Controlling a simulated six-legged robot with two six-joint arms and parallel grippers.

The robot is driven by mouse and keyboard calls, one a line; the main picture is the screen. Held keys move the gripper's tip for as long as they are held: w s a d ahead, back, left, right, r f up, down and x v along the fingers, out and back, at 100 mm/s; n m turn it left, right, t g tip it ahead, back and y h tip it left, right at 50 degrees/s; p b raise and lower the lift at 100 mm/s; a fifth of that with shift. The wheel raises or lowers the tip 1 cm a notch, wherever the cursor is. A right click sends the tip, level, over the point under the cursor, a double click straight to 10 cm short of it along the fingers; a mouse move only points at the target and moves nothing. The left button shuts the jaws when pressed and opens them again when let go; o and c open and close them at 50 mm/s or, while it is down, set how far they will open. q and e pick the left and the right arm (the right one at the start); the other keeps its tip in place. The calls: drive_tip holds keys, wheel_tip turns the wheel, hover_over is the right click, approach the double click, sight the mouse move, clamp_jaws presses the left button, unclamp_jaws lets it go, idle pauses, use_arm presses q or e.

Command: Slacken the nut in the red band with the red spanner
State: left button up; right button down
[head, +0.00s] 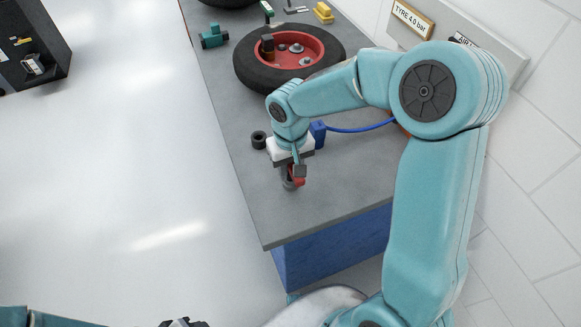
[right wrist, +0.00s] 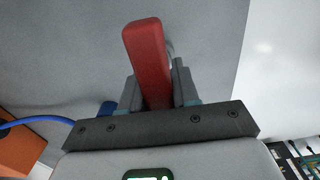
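My right gripper (head: 297,176) points down over the near part of the grey bench. In the right wrist view its two fingers (right wrist: 157,88) stand on either side of the red spanner (right wrist: 147,55), closed on its handle. In the head view only a small red piece of the spanner (head: 299,181) shows below the fingers, beside a grey round part (head: 288,184). The spanner's jaw end is hidden. I cannot make out the nut or a red band around it. A dark piece (head: 184,322) at the bottom edge may be my left gripper; its fingers do not show.
A tyre with a red rim (head: 310,45) lies on the bench (head: 340,195) farther back. A black ring (head: 259,140) and a blue block (head: 318,132) with a blue hose (head: 360,128) are near my right gripper. A teal part (head: 214,37) stands at the left edge.

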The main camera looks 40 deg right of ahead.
drive_tip(key=shift+w+r, duration=0.1)
wheel_tip(320, 180, up, 20)
drive_tip(key=p, duration=0.1)
drive_tip(key=shift+p, duration=0.35)
drive_tip(key=c, duration=1.6)
unclamp_jaws()
clamp_jaws()
